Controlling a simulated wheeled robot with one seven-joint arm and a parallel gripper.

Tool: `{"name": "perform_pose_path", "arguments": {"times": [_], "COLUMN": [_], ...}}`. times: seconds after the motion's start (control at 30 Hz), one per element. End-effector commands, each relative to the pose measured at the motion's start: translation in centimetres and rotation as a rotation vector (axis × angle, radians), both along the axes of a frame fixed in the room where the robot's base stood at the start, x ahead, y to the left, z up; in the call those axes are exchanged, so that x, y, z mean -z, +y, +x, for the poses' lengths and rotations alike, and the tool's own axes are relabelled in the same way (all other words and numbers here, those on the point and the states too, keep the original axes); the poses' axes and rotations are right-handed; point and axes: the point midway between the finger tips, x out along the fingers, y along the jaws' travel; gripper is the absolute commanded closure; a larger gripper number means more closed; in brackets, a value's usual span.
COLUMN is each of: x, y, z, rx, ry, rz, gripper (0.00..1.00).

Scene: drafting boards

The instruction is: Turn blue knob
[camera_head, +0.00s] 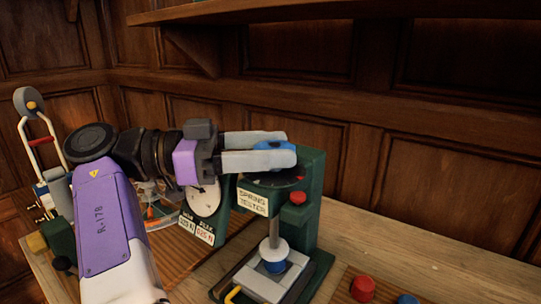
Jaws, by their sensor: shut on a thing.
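The blue knob (283,147) sits on top of a dark green machine (311,200) with a label reading "SPRING TESTER". Only part of the knob shows, because the grey fingers cover much of it. My gripper (285,150) comes in from the left, with its two fingers around the knob, and is shut on it. Below the knob is a dark round plate (272,181) with small marks.
The tester has a red button (298,198), a white dial (204,200) and a lower blue piece (274,265) over its base. A device with a round-topped post (28,101) stands left. A wooden shelf (330,10) hangs above.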

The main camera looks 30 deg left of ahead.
Motion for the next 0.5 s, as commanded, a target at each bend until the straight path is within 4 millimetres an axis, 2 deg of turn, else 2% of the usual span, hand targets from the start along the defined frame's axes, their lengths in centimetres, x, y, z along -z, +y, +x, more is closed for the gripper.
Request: {"name": "perform_pose_path", "arguments": {"times": [0.03,0.5], "x": [0.48,0.52], "y": [-0.11,-0.17], "z": [0.05,0.09], "rx": [0.015,0.052], "ry": [0.008,0.010], "rz": [0.002,0.002], "gripper": [0.84,0.84]}}
